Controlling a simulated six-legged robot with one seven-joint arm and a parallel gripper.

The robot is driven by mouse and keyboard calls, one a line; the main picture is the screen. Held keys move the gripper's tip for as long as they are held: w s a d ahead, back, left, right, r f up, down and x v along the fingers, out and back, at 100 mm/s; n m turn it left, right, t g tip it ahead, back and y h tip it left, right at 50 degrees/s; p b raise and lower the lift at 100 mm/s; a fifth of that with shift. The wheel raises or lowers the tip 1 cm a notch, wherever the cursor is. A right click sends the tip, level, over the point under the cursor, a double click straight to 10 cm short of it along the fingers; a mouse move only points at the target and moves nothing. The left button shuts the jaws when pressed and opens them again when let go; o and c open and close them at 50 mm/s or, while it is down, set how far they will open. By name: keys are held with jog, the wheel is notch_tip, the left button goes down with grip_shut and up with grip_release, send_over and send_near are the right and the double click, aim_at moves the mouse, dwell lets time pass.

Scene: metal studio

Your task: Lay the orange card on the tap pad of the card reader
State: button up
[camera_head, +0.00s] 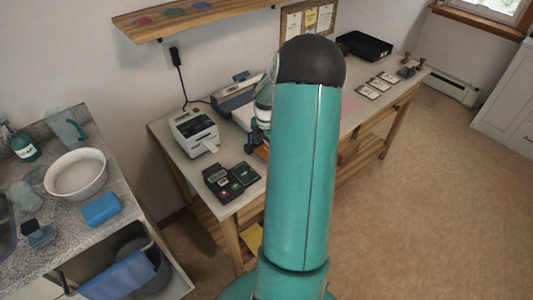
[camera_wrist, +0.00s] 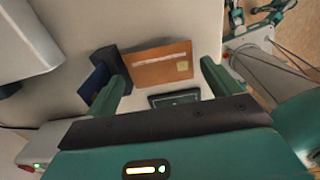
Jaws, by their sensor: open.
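The orange card (camera_wrist: 160,66), with a pale stripe and a gold chip, shows between the fingers of my gripper (camera_wrist: 164,72) in the wrist view. The gripper is open, with a gap between the card and the right finger. A dark block with a blue card (camera_wrist: 96,82) stands by the left finger. A dark panel with a pale green edge (camera_wrist: 174,98) shows below the card; it may be the tap pad. In the head view the dark card reader (camera_head: 218,186) and its pad (camera_head: 243,174) sit at the table's near left corner. My arm mostly hides the gripper there.
A white label printer (camera_head: 194,132) stands behind the reader. A black tray (camera_head: 364,46), several small cards (camera_head: 377,84) and stamps (camera_head: 406,71) lie at the table's far end. A separate counter holds a white bowl (camera_head: 76,174) and blue sponge (camera_head: 101,210).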

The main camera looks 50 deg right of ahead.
jog(key=shift+f, duration=0.35)
jog(key=c, duration=0.8)
